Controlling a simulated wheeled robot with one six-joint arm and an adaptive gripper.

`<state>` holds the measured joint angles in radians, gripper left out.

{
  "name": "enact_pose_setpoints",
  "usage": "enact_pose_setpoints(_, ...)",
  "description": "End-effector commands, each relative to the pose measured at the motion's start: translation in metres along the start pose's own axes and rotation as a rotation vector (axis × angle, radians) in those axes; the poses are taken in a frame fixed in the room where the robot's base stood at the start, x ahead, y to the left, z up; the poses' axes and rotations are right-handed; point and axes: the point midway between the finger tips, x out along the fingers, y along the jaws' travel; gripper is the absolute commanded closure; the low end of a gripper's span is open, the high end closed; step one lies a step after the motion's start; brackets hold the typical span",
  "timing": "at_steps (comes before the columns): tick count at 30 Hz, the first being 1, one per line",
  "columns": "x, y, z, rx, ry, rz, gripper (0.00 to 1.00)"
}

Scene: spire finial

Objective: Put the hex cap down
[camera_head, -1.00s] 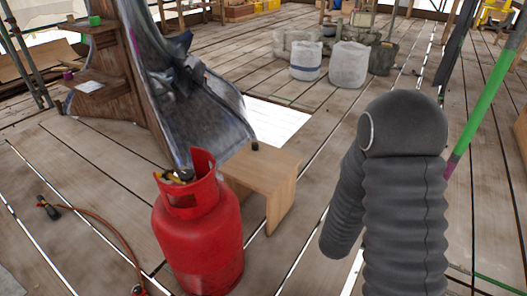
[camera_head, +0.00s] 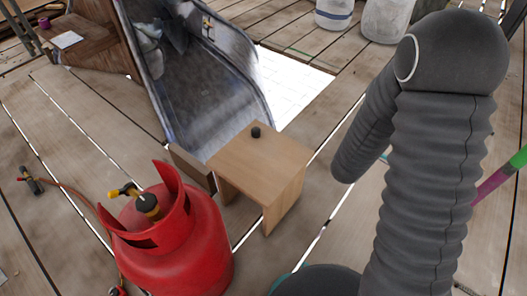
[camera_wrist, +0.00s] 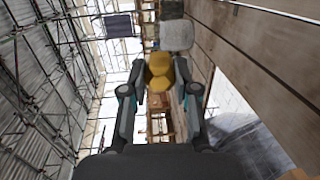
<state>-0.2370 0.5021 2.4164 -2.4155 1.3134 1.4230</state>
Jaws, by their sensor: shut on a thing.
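My gripper (camera_wrist: 163,84) shows in the wrist view, with its two dark fingers on either side of a yellow, faceted piece, which I take to be the hex cap (camera_wrist: 159,68). It is shut on this cap, and the cap sits between the fingertips. A second yellow patch shows beside it; I cannot tell whether it is part of the same piece. In the head view the gripper and the cap are out of sight, and only my grey sleeved arm shows at the right.
A small wooden stool (camera_head: 250,165) stands mid-floor with a small black knob-like thing (camera_head: 255,132) on top. A red gas bottle (camera_head: 185,248) with a hose stands close at its left. A grey metal chute-like piece (camera_head: 205,90) is behind. Pale buckets stand at the back.

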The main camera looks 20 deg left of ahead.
Motion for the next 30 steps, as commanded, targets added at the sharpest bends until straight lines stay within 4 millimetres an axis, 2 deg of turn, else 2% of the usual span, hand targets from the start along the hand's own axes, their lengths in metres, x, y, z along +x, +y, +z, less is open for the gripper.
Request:
enact_pose_setpoints(8, -0.011, -0.003, 0.018, 0.058, -0.275, -0.189, 1.00)
enact_pose_setpoints(17, -0.040, -0.020, 0.027, 0.173, -0.537, -0.416, 1.00)
enact_pose_setpoints(25, -0.082, -0.047, 0.015, 0.355, -0.758, -0.648, 1.00)
enact_pose_setpoints(30, -0.122, -0.069, -0.007, 0.525, -0.888, -0.808, 1.00)
